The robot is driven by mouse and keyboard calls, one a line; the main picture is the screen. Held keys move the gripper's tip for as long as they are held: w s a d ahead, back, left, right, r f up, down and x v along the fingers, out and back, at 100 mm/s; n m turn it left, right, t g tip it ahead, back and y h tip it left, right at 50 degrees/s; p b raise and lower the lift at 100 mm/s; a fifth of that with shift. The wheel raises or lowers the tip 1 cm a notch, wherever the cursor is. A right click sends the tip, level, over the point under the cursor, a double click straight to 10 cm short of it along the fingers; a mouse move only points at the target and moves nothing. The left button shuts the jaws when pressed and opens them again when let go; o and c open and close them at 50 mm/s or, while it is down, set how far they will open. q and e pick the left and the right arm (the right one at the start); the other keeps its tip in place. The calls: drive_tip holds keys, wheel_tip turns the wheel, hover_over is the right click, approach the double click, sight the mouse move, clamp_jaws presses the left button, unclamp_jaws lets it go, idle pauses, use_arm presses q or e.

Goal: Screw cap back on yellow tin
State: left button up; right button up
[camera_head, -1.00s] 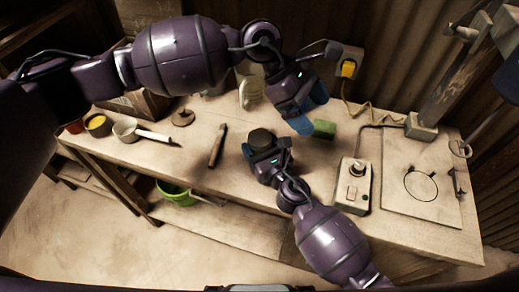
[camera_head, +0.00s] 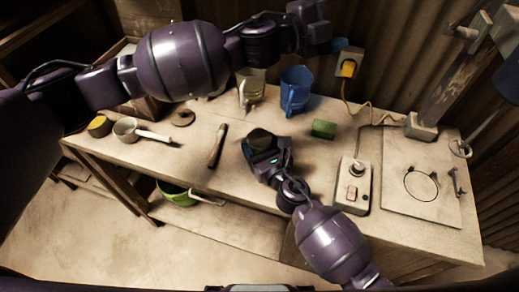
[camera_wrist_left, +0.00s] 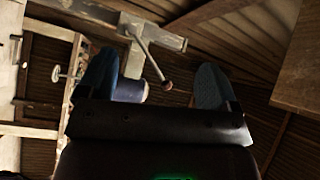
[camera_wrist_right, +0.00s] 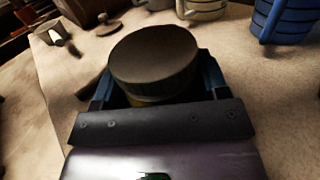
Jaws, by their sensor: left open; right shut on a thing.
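A dark round cap (camera_wrist_right: 155,60) sits on top of the yellow tin, of which only a thin yellow strip (camera_wrist_right: 146,101) shows below it in the right wrist view. The cap (camera_head: 261,136) also shows in the head view. My right gripper (camera_head: 264,152) is shut around the tin, one finger on each side, over the middle of the bench. I cannot tell how tightly the cap sits. My left gripper (camera_head: 328,38) is raised at the back, away from the tin. Its fingers stand apart with nothing between them in the left wrist view (camera_wrist_left: 160,78).
A blue mug (camera_head: 297,90) and a pale jug (camera_head: 250,86) stand behind the tin. A green sponge (camera_head: 323,128), a switch box (camera_head: 355,185) and a marked plate (camera_head: 422,190) lie to the right. A wooden-handled tool (camera_head: 217,146) and a pan (camera_head: 126,130) lie left.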

use_arm(q)
drive_tip(key=w+a+f+n+t+y, duration=0.35)
drive_tip(key=f+n+y, duration=0.2)
drive_tip(key=n, duration=0.65)
drive_tip(key=n+g+y, duration=1.1)
drive_tip(key=n, duration=0.5)
hover_over(260, 137)
drive_tip(key=w, duration=0.1)
drive_tip(key=f, duration=1.2)
drive_tip(key=shift+d, duration=0.3)
drive_tip(key=shift+s+a+n+g, duration=0.35)
drive_tip(key=shift+s+n, duration=0.05)
drive_tip(key=shift+s, duration=0.15)
drive_tip(key=shift+f, duration=0.15)
drive_tip(key=shift+f, duration=3.95)
